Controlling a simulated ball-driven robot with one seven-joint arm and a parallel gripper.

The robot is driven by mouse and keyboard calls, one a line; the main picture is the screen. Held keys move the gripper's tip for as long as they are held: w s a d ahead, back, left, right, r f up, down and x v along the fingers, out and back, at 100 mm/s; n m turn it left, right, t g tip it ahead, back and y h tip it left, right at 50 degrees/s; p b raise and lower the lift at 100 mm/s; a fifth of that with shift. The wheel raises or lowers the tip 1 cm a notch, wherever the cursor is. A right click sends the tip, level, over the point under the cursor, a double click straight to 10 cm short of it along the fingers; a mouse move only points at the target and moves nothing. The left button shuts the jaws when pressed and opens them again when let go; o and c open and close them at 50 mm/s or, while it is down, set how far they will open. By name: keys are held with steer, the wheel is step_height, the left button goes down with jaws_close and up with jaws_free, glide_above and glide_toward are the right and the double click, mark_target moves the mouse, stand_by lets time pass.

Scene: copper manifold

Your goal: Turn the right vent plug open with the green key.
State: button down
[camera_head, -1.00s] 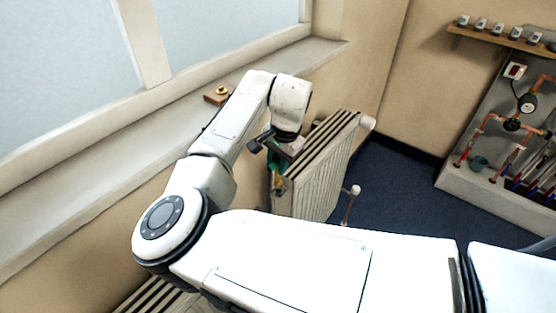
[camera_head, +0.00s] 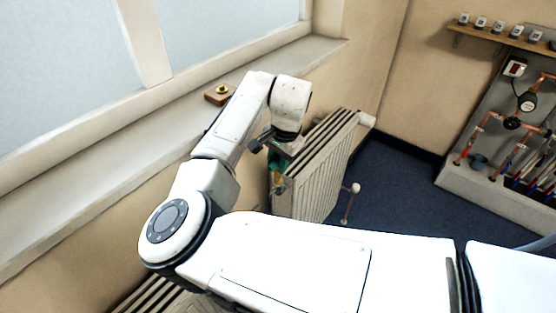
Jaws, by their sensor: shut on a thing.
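My gripper (camera_head: 270,146) is at the near upper end of a white ribbed radiator (camera_head: 310,185), under the wall by the window. It is shut on the green key, a small green shape (camera_head: 272,166) just below the jaws and partly hidden by them. A small yellowish piece (camera_head: 279,184) shows just under the green at the radiator's end. The vent plug itself is too small and hidden to make out, so I cannot tell whether the key is seated on it or turned.
A wooden block with a brass ring (camera_head: 220,92) sits on the windowsill (camera_head: 130,140). The blue floor (camera_head: 390,190) between is clear.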

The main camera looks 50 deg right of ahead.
steer(key=shift+f+b, duration=0.4)
steer(key=shift+f, duration=0.55)
stand_by(0.8)
steer(key=shift+r+n+p, duration=0.1)
steer(key=shift+n+p, duration=0.4)
steer(key=shift+p, duration=0.15)
steer(key=shift+n+p, duration=0.45)
steer(key=shift+n, duration=0.15)
steer(key=shift+f, duration=0.2)
steer(key=shift+r+n+y+p, duration=0.15)
steer(key=shift+n+y+p, duration=0.15)
steer(key=shift+p, duration=0.05)
steer(key=shift+n+p, duration=0.6)
steer(key=shift+p, duration=0.05)
steer(key=shift+f, duration=0.2)
